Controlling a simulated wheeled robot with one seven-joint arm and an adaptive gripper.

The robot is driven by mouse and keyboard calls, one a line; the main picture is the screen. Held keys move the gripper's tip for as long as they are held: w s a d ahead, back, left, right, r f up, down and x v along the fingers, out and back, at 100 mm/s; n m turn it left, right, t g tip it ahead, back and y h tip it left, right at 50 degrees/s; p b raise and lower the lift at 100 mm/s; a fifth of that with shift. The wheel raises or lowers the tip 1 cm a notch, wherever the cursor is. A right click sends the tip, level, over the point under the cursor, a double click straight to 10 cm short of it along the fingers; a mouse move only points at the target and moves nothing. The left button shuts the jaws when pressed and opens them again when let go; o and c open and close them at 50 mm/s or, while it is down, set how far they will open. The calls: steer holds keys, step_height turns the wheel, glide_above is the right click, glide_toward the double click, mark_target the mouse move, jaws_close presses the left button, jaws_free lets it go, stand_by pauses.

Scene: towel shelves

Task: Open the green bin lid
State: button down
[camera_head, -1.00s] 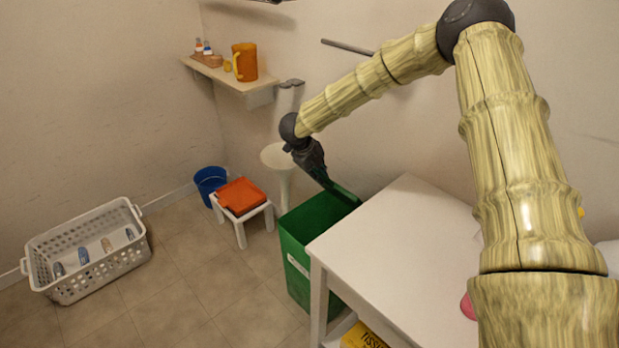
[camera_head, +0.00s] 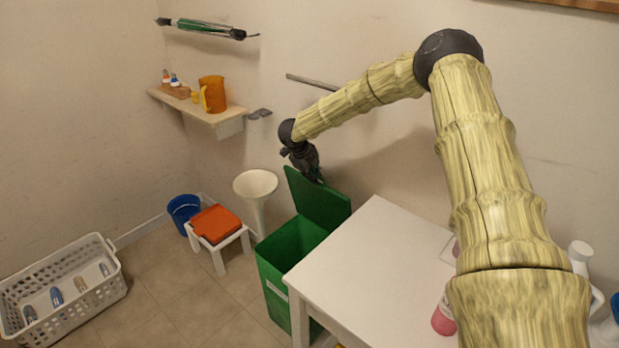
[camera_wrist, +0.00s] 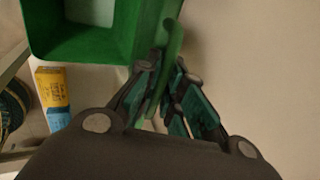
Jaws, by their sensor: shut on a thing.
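The green bin (camera_head: 287,262) stands on the floor left of the white table, with its inside showing. Its green lid (camera_head: 318,203) is raised, standing up steeply at the back of the bin near the wall. My gripper (camera_head: 318,181) is at the lid's top edge. In the wrist view, the fingers of my gripper (camera_wrist: 168,95) are shut on the edge of the lid (camera_wrist: 172,45), which shows as a thin green strip between them. The bin's open mouth (camera_wrist: 130,45) is at the upper left there.
The white table (camera_head: 365,250) stands close on the bin's right, with a pink bottle (camera_head: 444,315) on it. A white funnel-shaped stand (camera_head: 256,186), a stool with an orange cloth (camera_head: 216,224) and a blue bucket (camera_head: 183,212) are to the left. A shelf (camera_head: 215,115) is above.

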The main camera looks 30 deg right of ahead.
stand_by(0.3)
steer(key=c, duration=1.5)
jaws_free()
steer(key=shift+c, duration=0.2)
steer(key=shift+r, duration=0.1)
steer(key=v, duration=1.1)
steer(key=shift+a+r, duration=0.2)
steer(key=shift+r, duration=0.1)
